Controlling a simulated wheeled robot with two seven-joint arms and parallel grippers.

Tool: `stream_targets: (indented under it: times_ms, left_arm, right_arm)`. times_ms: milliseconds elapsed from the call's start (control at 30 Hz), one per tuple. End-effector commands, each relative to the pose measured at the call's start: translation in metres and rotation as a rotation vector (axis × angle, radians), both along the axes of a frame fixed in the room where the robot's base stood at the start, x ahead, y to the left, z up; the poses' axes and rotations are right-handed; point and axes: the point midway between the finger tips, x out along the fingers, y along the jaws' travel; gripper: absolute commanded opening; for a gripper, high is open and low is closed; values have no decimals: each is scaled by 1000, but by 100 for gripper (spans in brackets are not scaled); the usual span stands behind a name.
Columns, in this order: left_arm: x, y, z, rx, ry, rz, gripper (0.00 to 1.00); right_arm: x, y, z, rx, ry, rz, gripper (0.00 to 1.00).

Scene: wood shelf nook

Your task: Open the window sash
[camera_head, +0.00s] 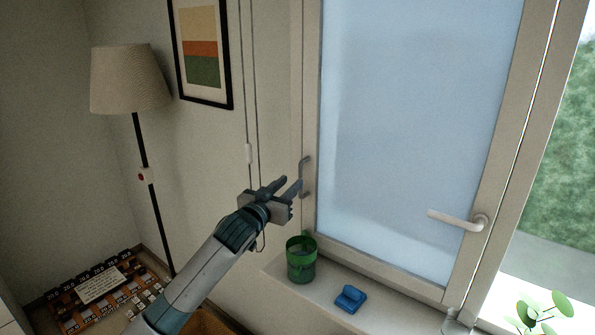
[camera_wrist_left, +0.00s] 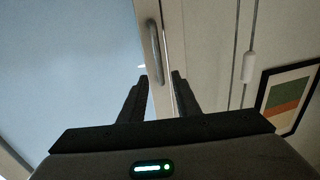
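The window sash (camera_head: 415,120) has a frosted pale-blue pane in a light frame. A grey bar pull (camera_head: 306,178) is on the frame's left edge, and it also shows in the left wrist view (camera_wrist_left: 155,52). A white lever handle (camera_head: 460,220) is on the right frame member. My left gripper (camera_head: 289,184) is just left of the bar pull. In the left wrist view my left gripper (camera_wrist_left: 160,80) has its fingers apart, with the pull's lower end appearing between the tips. I see no clear grip on it. My right gripper is not in view.
A green cup (camera_head: 301,260) and a blue object (camera_head: 350,298) stand on the sill (camera_head: 325,291) below the sash. Thin cords with a white toggle (camera_head: 248,153) hang left of the window.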

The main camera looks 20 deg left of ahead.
Motion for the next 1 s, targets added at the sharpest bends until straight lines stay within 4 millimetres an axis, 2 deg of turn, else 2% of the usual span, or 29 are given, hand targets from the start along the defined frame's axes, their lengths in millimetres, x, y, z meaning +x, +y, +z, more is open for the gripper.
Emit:
stream_targets:
  times_ms: [200,400,600,900,1000]
  left_arm:
    - [31,-5,3,0,0,0,29]
    - [50,-8,2,-2,0,0,29]
    - [59,-9,1,0,0,0,29]
    - [59,-9,0,0,0,0,29]
    - [59,-9,0,0,0,0,6]
  right_arm:
    - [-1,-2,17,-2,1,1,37]
    - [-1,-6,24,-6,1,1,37]
    - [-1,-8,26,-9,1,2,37]
    - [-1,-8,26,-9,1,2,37]
    - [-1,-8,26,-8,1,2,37]
